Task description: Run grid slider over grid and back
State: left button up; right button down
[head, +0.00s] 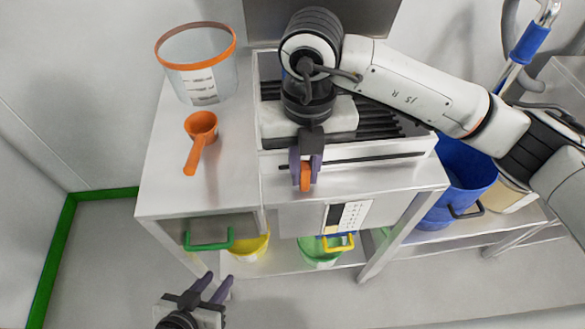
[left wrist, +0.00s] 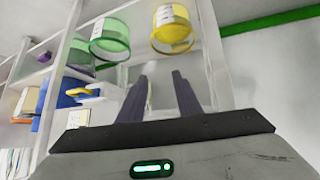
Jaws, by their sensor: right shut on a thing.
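The grid (head: 385,118) is a set of dark parallel bars in a pale metal frame on the bench in the head view. A pale block (head: 275,122), apparently the grid slider, lies across its left-middle part. My right gripper (head: 305,178) is at the frame's front side, shut on an orange handle-like piece. My right arm and wrist cover part of the block and grid, so the join between orange piece and block is hidden. My left gripper (head: 218,289) is low in front of the bench, open and empty. Its fingers also show apart in the left wrist view (left wrist: 160,90).
An orange scoop (head: 201,124) and a clear orange-rimmed tub (head: 203,78) stand on the bench's left part. A green drawer handle (head: 208,245) and a yellow handle (head: 338,249) project in front. Yellow (head: 250,250), green (head: 320,256) and blue buckets (head: 462,175) stand lower.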

jog(key=shift+w+d+r+b, duration=0.1)
jog(key=shift+w+d+b, duration=0.15)
jog(key=shift+d, duration=1.6)
jog(key=shift+w+d+b, duration=0.1)
jog(key=shift+d+b, duration=0.3)
jog(key=shift+d, duration=1.45)
jog(key=shift+w+d+r+b, duration=0.1)
jog(key=shift+w+d+b, duration=0.15)
jog(key=shift+d, duration=1.6)
jog(key=shift+w+d+b, duration=0.15)
jog(key=shift+d+b, duration=0.35)
jog(key=shift+d, duration=1.5)
jog(key=shift+w+d+b, duration=0.15)
jog(key=shift+d+b, duration=0.4)
jog(key=shift+d, duration=1.5)
jog(key=shift+w+d+b, duration=0.15)
jog(key=shift+d+b, duration=0.35)
jog(key=shift+d, duration=1.5)
jog(key=c, duration=1.6)
grip_release()
jog(key=shift+s+f, duration=0.1)
jog(key=shift+c, duration=0.2)
